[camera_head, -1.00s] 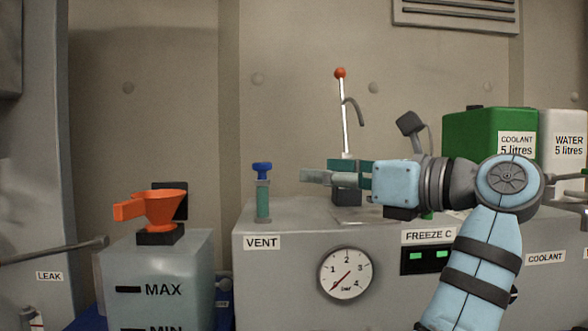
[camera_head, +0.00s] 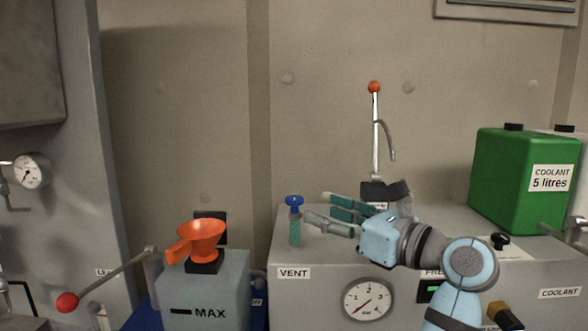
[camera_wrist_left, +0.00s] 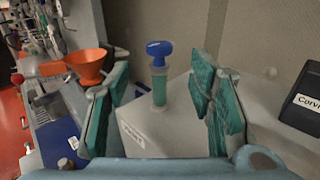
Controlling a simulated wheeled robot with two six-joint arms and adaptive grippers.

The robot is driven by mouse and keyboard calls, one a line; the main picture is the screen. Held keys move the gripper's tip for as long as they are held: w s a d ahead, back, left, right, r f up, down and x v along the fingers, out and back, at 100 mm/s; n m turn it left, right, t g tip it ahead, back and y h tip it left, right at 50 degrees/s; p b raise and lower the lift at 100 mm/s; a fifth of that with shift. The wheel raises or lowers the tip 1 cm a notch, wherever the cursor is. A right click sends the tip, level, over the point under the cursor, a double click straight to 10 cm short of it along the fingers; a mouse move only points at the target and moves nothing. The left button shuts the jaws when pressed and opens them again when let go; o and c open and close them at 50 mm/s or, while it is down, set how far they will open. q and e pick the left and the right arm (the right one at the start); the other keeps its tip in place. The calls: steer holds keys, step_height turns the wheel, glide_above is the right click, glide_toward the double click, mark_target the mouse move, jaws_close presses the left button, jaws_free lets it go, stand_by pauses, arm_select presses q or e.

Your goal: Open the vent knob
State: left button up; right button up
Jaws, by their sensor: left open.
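The blue vent knob (camera_head: 294,202) stands upright on a green stem at the front left corner of the grey machine, above the VENT label (camera_head: 293,273). My left gripper (camera_head: 318,206) is open and empty, just to the right of the knob, with its fingers pointing at it. In the left wrist view the knob (camera_wrist_left: 160,49) shows between the two spread green finger pads (camera_wrist_left: 162,80); I cannot see it touching either pad. My right gripper is not in view.
An orange funnel (camera_head: 202,240) sits on the MAX tank to the left. A lever with an orange ball (camera_head: 374,88) rises behind my gripper. A green coolant can (camera_head: 510,180) stands on the right, and a pressure gauge (camera_head: 367,300) is on the machine's front.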

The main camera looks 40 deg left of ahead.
mark_target(301, 203)
arm_select(q)
steer(key=a, duration=0.9)
steer(key=shift+w+p, duration=0.3)
steer(key=shift+w, duration=0.05)
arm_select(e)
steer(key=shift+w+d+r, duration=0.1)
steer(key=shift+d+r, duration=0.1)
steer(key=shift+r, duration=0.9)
arm_select(q)
steer(key=shift+d, duration=0.1)
jaws_close()
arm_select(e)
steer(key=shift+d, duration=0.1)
